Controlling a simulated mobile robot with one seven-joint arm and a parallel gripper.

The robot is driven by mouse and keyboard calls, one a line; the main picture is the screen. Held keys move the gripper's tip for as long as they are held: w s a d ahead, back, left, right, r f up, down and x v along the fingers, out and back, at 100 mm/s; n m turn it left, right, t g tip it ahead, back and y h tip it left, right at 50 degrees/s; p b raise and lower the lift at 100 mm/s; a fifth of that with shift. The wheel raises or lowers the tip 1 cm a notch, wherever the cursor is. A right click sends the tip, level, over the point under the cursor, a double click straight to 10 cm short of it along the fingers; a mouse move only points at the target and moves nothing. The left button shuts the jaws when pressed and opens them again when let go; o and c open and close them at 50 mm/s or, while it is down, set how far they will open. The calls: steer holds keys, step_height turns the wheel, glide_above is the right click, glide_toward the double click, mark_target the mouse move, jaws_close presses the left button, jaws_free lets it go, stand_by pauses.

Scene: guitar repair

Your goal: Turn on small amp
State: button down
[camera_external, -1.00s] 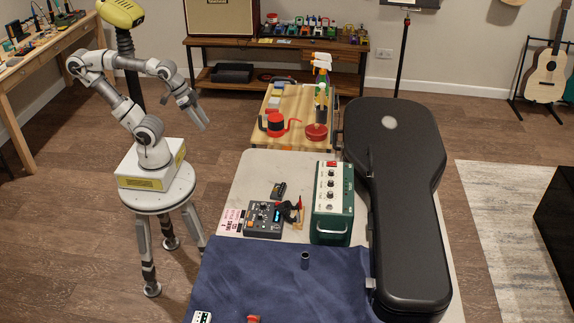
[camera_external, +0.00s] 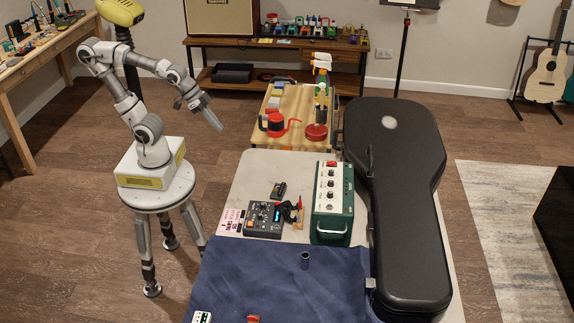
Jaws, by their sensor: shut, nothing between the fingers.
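The small amp (camera_external: 331,203) is a green box with a cream control panel, several dark knobs and a red switch at its far end. A light handle shows on its near side. I cannot tell whether the switch is on. My gripper (camera_external: 215,121) is shut and empty. It hangs in the air left of the low wooden cart, pointing down and right, well apart from the amp.
A black guitar case (camera_external: 400,200) lies along the amp's right side. A blue cloth (camera_external: 270,285) covers the near table.

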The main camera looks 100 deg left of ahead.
steer(key=w+d+m+t+h+p, duration=0.2)
steer(key=w+d+t, duration=0.1)
steer(key=w+d, duration=0.95)
steer(key=w+r+n+t+y+p, duration=0.2)
steer(key=w+t, duration=0.5)
steer(key=w, duration=0.9)
steer(key=shift+w+r+n+y+p, duration=0.35)
steer(key=shift+n+p, duration=0.35)
steer(key=shift+p, duration=0.55)
steer(key=shift+s+a+f, duration=0.1)
steer(key=shift+s, duration=0.05)
